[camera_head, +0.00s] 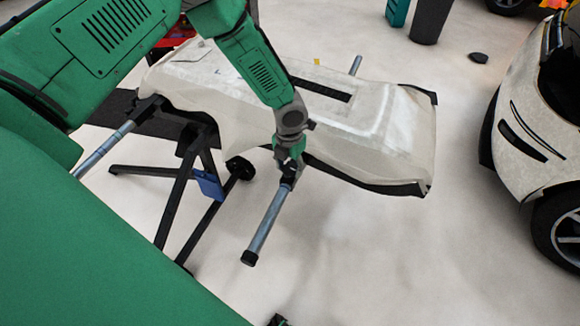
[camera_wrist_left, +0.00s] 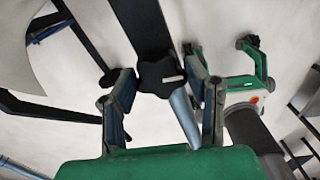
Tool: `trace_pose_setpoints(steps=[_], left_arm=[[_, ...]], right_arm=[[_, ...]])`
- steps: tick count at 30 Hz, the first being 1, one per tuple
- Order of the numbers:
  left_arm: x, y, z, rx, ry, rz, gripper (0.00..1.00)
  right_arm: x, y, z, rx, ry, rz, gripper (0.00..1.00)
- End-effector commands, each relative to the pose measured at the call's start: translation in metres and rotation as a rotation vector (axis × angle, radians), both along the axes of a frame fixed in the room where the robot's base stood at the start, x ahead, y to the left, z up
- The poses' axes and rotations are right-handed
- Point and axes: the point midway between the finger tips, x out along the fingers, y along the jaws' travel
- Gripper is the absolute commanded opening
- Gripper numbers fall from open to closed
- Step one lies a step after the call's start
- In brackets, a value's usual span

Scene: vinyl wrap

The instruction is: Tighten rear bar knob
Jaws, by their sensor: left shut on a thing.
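The vinyl-wrap stand (camera_head: 172,205) has dark legs and carries a pale panel (camera_head: 375,115). A grey bar (camera_head: 265,230) with a black end cap sticks out from under the panel's near side. My left gripper (camera_head: 287,180) is at this bar's inner end. In the left wrist view, a black star-shaped knob (camera_wrist_left: 160,78) sits between the two fingers of my left gripper (camera_wrist_left: 160,82), which is shut on it. The bar (camera_wrist_left: 184,115) runs beside the knob. My right gripper (camera_wrist_left: 218,48) shows at the right of that view, fingers spread and empty.
Another grey bar (camera_head: 103,150) sticks out at the left of the stand. A blue tag (camera_head: 209,185) hangs by the legs. A white car (camera_head: 535,130) stands at the right. The floor between panel and car is clear.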

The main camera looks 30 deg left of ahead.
Motion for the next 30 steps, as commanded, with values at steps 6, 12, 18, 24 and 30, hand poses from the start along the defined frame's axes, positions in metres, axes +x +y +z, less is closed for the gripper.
trace_pose_setpoints(steps=[6, 12, 18, 24, 30], left_arm=[[0.0063, 0.0011, 0.0036, 0.001, -0.015, -0.089, 0.13], [0.0062, 0.0009, 0.0036, 0.001, -0.015, -0.126, 0.13], [0.0062, 0.0008, 0.0036, 0.002, -0.015, -0.133, 0.13], [0.0062, 0.0008, 0.0035, 0.002, -0.015, -0.132, 0.13], [0.0043, 0.0005, 0.0022, 0.000, -0.010, -0.132, 0.62]], right_arm=[[0.0000, 0.0000, 0.0000, 0.000, 0.000, 0.000, 0.00], [0.0000, 0.0000, 0.0000, 0.000, 0.000, 0.000, 0.00], [0.0000, 0.0000, 0.0000, 0.000, 0.000, 0.000, 0.00], [0.0000, 0.0000, 0.0000, 0.000, 0.000, 0.000, 0.00], [0.0000, 0.0000, -0.0001, 0.000, 0.000, 0.000, 0.00]])
